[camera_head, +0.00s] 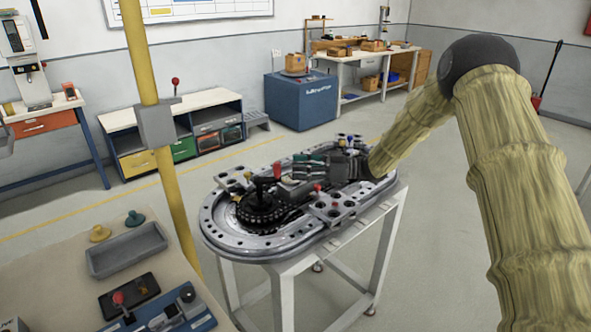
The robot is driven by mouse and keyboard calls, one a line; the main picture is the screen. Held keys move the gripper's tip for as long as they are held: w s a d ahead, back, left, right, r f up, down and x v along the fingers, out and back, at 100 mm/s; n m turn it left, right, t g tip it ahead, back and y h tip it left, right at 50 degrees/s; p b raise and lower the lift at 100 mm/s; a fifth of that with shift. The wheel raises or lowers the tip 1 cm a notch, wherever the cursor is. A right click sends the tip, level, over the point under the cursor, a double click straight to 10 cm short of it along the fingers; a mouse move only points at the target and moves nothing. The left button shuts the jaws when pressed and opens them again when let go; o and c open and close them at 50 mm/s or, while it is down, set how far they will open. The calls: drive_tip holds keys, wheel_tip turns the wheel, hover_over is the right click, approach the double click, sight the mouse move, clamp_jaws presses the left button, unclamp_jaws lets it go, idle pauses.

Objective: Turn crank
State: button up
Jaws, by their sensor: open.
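A grey oval ring track (222,237) lies on a white-legged stand in the middle of the room. A dark round toothed crank mechanism (258,211) sits at its near left end, with an upright black handle and a small red knob (277,168) close by. My arm, in a yellowish sleeve, reaches in from the right. My gripper (290,178) is low over the track, right of the crank, its fingers pointing left toward it. The jaws are open, but small and dark against the track. I cannot tell whether they touch the crank handle.
A yellow post (143,60) stands at the left front. Small blocks with coloured pegs sit on the track. Floor is clear behind the track, before a blue cabinet (300,100).

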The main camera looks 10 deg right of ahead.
drive_tip(key=shift+w+d, duration=0.1)
drive_tip(key=shift+d, duration=0.3)
drive_tip(key=shift+c, duration=0.6)
drive_tip(key=c, duration=0.3)
drive_tip(key=shift+a+m+t+b, duration=0.15)
drive_tip(key=shift+m+t+b, duration=0.15)
drive_tip(key=shift+m+t, duration=0.25)
drive_tip(key=c, duration=0.4)
drive_tip(key=shift+a+m+t+y+b, duration=0.15)
drive_tip(key=shift+m+t+y+b, duration=0.2)
drive_tip(key=shift+m+t, duration=0.4)
clamp_jaws()
drive_tip(key=s+a+f+m+t+h+b, duration=0.1)
drive_tip(key=s+m+t+h+b, duration=0.55)
drive_tip(key=m, duration=0.75)
drive_tip(key=s+a+f+m+t+h+b, duration=0.1)
drive_tip(key=s+f+m+t+h+b, duration=0.2)
drive_tip(key=s+m+h, duration=0.8)
drive_tip(key=w+a+r+m+t+y+p, duration=0.1)
drive_tip(key=w+a+m+y+p, duration=0.1)
drive_tip(key=w, duration=1.3)
drive_tip(key=shift+w+a+m+y, duration=0.25)
drive_tip(key=shift+a+m+y, duration=0.15)
drive_tip(key=shift+m+y, duration=0.3)
